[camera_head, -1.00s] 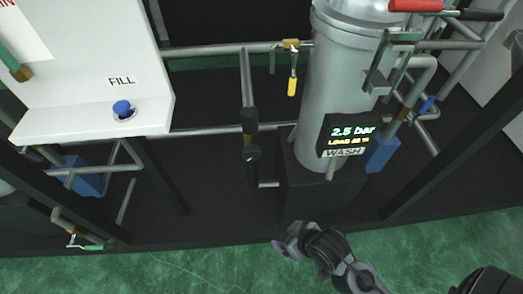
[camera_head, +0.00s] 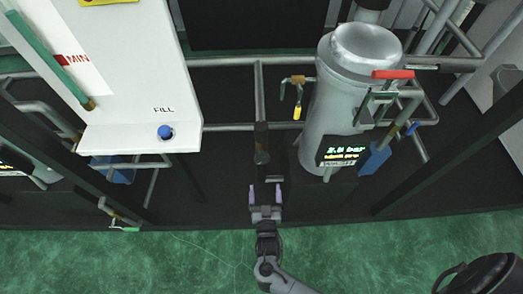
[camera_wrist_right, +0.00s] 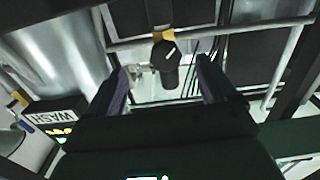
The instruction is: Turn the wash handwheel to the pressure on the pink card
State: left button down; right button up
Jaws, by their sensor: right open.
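The wash handwheel appears to be the dark knob (camera_head: 262,157) on a vertical pipe left of the silver tank; it is small and dark there. In the right wrist view a black knob (camera_wrist_right: 168,58) with a white mark and a brass collar shows beyond the fingers. My right gripper (camera_head: 265,192) is open and empty, just below the knob and apart from it; its fingers show in the wrist view (camera_wrist_right: 162,88). The display (camera_head: 343,151) on the tank shows a bar reading, its digits blurred. The WASH label (camera_wrist_right: 52,117) is upside down in the wrist view. No pink card is visible. My left gripper is not in view.
The silver tank (camera_head: 345,95) with a red lever (camera_head: 392,74) stands right of the knob. A yellow-handled valve (camera_head: 297,112) hangs on a pipe above. A white FILL panel (camera_head: 130,80) with a blue button (camera_head: 165,132) is at the left. Dark frame posts flank the area.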

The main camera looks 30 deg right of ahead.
aim_at(262, 163)
jog(key=b+x, duration=0.1)
jog(key=x, duration=0.2)
jog(key=r+x, duration=0.1)
jog(key=x, duration=0.3)
jog(key=r+b+x, duration=0.1)
jog(key=x, duration=0.2)
jog(key=shift+w+a+r+b, duration=0.1)
jog(key=shift+w+b, duration=0.25)
jog(key=shift+w, duration=0.05)
jog(key=shift+w+d+r, duration=0.1)
jog(key=shift+w+d, duration=0.25)
jog(key=shift+w, duration=0.2)
jog(key=c, duration=1)
jog(key=shift+o, duration=0.2)
